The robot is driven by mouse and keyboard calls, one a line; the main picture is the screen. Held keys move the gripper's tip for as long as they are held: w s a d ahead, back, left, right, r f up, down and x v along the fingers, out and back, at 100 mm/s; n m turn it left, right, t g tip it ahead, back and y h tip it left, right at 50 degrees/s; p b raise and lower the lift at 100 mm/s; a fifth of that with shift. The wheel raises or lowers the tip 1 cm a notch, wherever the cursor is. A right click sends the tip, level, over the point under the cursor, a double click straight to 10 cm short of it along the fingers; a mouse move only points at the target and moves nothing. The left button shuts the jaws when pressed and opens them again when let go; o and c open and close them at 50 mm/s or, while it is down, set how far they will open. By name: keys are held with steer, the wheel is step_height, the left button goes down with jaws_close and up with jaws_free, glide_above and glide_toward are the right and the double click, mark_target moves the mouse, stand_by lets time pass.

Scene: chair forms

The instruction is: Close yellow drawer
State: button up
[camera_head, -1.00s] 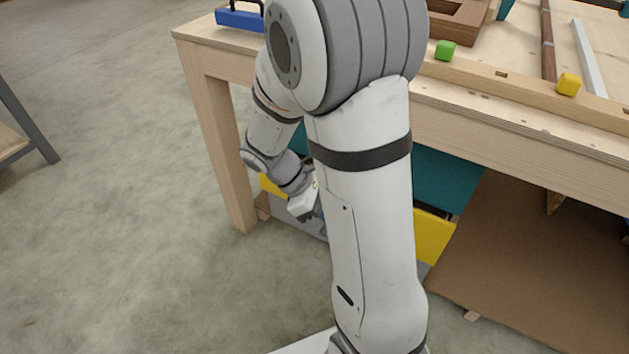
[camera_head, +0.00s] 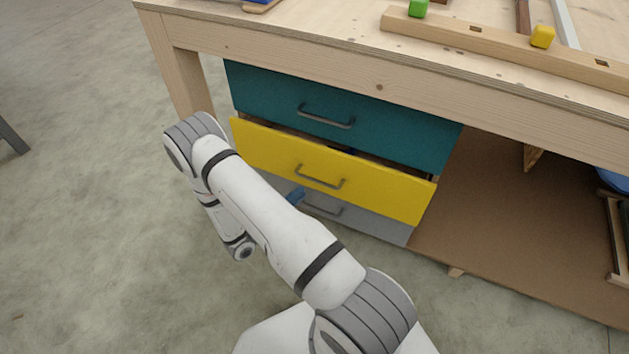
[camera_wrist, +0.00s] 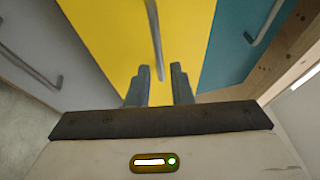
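The yellow drawer (camera_head: 375,188) is the middle of a stack of drawers under the workbench. It stands slightly out, with a dark gap along its top edge. Its grey bar handle (camera_head: 320,178) is on the front. In the wrist view the yellow front (camera_wrist: 105,45) fills the middle, and one end of the handle (camera_wrist: 155,40) lies close to the fingertips. My gripper (camera_wrist: 161,72) is open, with a narrow gap between its fingers, facing the yellow front. Whether it touches is unclear. In the head view my arm hides most of the gripper; a blue fingertip shows below the yellow handle.
A teal drawer (camera_head: 385,128) is above and looks shut. A grey drawer (camera_head: 365,223) is below. The workbench (camera_head: 340,72) overhangs them, with a wooden leg at left. A brown lower shelf (camera_head: 510,230) lies right. Open floor is at left.

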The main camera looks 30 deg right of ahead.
mark_target(316, 181)
steer(key=b+x, duration=0.1)
steer(key=x, duration=0.6)
steer(key=shift+w+d+f+b, duration=0.1)
steer(key=shift+w+d+b, duration=0.05)
steer(key=shift+d+b, duration=0.2)
jaws_close()
